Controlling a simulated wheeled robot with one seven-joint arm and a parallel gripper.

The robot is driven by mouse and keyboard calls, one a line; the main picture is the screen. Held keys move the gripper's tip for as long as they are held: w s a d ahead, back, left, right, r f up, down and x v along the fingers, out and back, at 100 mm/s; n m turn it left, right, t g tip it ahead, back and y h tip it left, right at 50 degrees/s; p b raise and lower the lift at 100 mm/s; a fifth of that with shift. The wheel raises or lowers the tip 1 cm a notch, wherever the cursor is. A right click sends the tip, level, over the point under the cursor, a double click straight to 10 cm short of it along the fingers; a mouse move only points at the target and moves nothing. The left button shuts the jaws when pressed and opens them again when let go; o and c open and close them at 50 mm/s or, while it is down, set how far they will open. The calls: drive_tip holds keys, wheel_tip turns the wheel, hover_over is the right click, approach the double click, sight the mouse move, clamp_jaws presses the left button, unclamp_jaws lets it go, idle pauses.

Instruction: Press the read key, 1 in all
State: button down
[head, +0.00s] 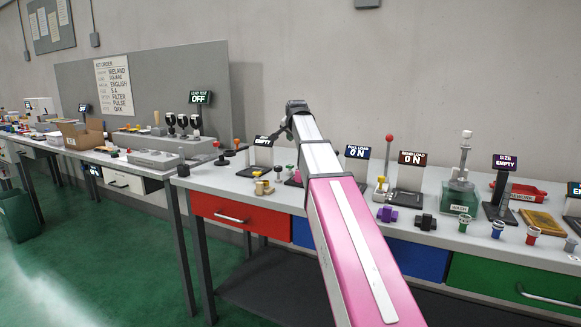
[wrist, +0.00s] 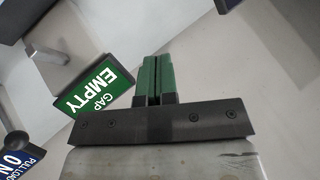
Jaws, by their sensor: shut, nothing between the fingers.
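My arm reaches across the bench, and my gripper (wrist: 155,62) shows two green fingers pressed together in the wrist view, empty. In the head view my gripper is mostly hidden behind the end of my arm. A sign reading "GAP EMPTY" (wrist: 95,82) is left of the fingers in the wrist view; a sign reading "EMPTY" (head: 263,141) stands on the bench left of my arm in the head view. A small dark knob (head: 277,169) is below that sign. No key labelled "read" is legible, so I cannot tell which part is the read key.
A "PULL LOAD ON" sign (head: 357,152) and a "BEND LOAD ON" sign (head: 412,158) stand right of my arm. A red-knobbed lever (head: 389,140) rises between them. Brass parts (head: 262,187) and purple parts (head: 387,213) lie near the bench's front edge.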

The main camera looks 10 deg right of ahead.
drive_tip(key=shift+f, duration=4.4)
drive_tip(key=shift+f, duration=0.95)
drive_tip(key=shift+r, duration=0.95)
drive_tip(key=shift+r, duration=0.1)
drive_tip(key=shift+r, duration=2.45)
